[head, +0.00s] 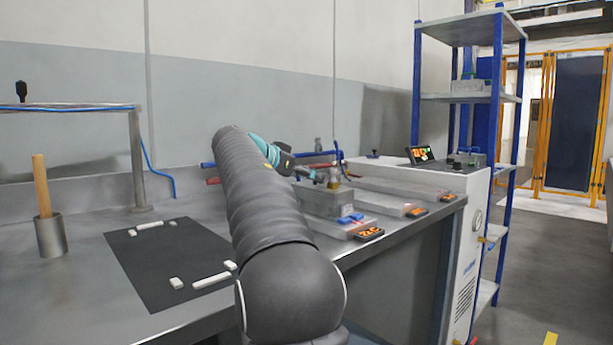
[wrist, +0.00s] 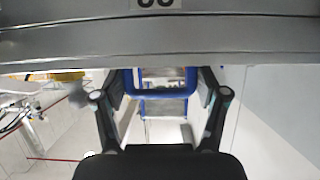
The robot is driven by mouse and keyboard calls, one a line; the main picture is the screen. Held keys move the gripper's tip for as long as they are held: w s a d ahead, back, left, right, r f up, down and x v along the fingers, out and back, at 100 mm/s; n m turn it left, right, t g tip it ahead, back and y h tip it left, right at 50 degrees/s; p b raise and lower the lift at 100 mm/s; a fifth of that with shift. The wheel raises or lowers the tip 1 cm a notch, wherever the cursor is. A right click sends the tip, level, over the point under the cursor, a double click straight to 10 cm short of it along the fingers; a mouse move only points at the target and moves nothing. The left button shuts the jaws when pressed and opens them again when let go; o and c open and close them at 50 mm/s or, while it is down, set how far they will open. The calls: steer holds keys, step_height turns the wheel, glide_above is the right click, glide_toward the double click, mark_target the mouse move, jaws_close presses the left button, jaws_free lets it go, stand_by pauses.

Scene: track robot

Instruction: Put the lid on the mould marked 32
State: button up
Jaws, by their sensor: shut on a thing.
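My gripper (head: 328,178) is at the far side of the bench, its forearm blocking part of the view. In the wrist view my gripper (wrist: 160,82) has its fingers on both sides of a blue handle (wrist: 160,93). The handle joins a grey metal slab, which looks like the lid (wrist: 90,42); its label is cut off at the frame edge and I cannot read it surely. In the head view the grey block, likely the lid (head: 325,200), is above a low mould (head: 340,229). Whether they touch is unclear. The number 32 is not readable on any mould.
Orange-lit number tags (head: 369,234) stand at the front of several low moulds (head: 385,205). A black mat (head: 165,262) with white pieces and a metal cup (head: 50,236) are on the left. A white machine (head: 425,175) and blue shelf (head: 470,97) stand on the right.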

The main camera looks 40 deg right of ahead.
steer(key=shift+r, duration=0.15)
steer(key=o, duration=1.7)
steer(key=v, duration=1.2)
